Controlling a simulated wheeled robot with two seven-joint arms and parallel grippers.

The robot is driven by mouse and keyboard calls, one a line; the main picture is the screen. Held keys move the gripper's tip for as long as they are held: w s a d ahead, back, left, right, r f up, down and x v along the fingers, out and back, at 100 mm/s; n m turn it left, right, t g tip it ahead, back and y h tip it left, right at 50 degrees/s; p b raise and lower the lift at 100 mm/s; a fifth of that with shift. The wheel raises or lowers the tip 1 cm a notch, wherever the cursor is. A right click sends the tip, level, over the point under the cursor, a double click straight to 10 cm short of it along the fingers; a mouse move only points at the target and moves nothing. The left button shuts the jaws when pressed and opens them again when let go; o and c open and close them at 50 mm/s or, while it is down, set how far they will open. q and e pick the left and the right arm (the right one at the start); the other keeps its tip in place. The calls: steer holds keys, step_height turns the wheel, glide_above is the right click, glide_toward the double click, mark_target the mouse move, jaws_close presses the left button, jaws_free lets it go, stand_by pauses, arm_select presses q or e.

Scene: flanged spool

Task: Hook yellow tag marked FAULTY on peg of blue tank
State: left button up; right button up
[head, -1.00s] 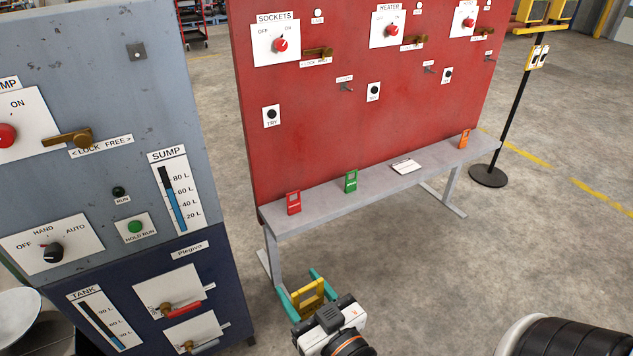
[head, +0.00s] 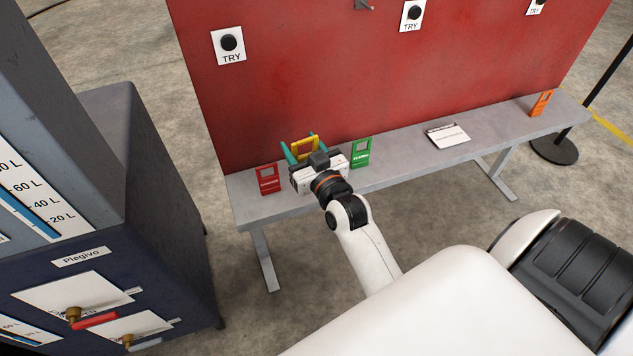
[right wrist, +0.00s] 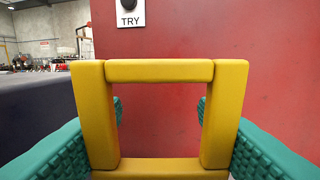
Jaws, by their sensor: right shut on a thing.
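The yellow tag (head: 304,147) is a thick open frame. It also shows large in the right wrist view (right wrist: 160,70), upright between the teal fingers; no lettering is readable on it. My right gripper (head: 301,150) is shut on the tag and holds it in front of the red panel, by the left part of the bench. The blue cabinet (head: 150,240) with level gauges and a "Plegivo" label stands at the left of the head view. Its top part is cut off and I see no tag peg on it. My left gripper is out of view.
A red tag (head: 268,180) and a green tag (head: 361,153) stand on the grey bench (head: 400,160) either side of my right gripper. A white card (head: 447,135) and an orange tag (head: 541,103) are farther right. The red panel (head: 310,70) carries a small peg (head: 364,5).

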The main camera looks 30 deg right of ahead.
arm_select(q)
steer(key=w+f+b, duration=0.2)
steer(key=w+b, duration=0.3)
steer(key=b, duration=0.4)
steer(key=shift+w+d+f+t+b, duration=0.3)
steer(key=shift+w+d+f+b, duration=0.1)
arm_select(e)
steer(key=w+d+f+m+h, duration=0.1)
steer(key=w+d+f+h, duration=0.1)
steer(key=w+d+f, duration=0.5)
steer(key=w+d, duration=0.2)
steer(key=w, duration=0.1)
steer(key=shift+d+f+m+g+h, duration=0.3)
steer(key=shift+f, duration=0.1)
step_height(320, 180, down, 9)
steer(key=b, duration=0.2)
steer(key=shift+b, duration=0.3)
steer(key=shift+s+p, duration=0.1)
steer(key=shift+p, duration=0.2)
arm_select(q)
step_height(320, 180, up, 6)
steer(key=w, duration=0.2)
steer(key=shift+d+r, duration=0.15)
arm_select(e)
steer(key=shift+f, duration=0.2)
